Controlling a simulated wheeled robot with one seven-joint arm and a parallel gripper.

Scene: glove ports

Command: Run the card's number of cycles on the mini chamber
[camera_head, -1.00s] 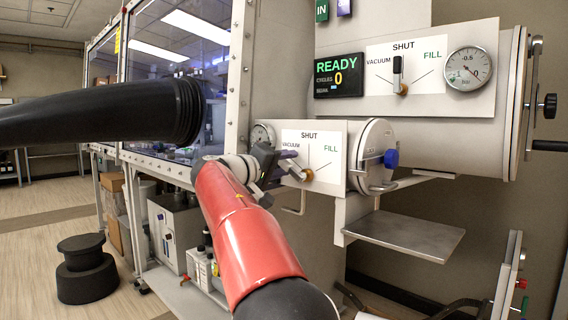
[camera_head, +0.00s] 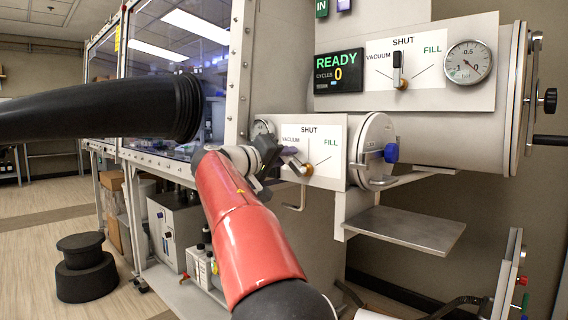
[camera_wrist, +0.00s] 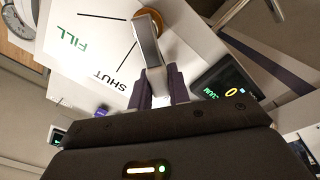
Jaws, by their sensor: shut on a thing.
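The mini chamber (camera_head: 376,134) is the small round-doored port at mid picture in the head view, with a blue knob (camera_head: 391,152) on its closed door. Its valve panel (camera_head: 326,143) reads VACUUM, SHUT and FILL. My gripper (camera_head: 274,152) is shut on the valve lever, which also shows in the wrist view (camera_wrist: 148,42). The lever leans from its brass pivot (camera_head: 307,169) up and left, on the VACUUM side of SHUT. In the wrist view my gripper (camera_wrist: 163,88) has the lever's end between its fingers. I cannot make out a cycle card.
The larger upper chamber has a lever (camera_head: 398,68) upright at SHUT, a gauge (camera_head: 469,63) and a display (camera_head: 338,73) reading READY, cycles 0. A metal shelf (camera_head: 408,230) sits below the mini chamber. A black glove sleeve (camera_head: 95,112) juts across the left.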

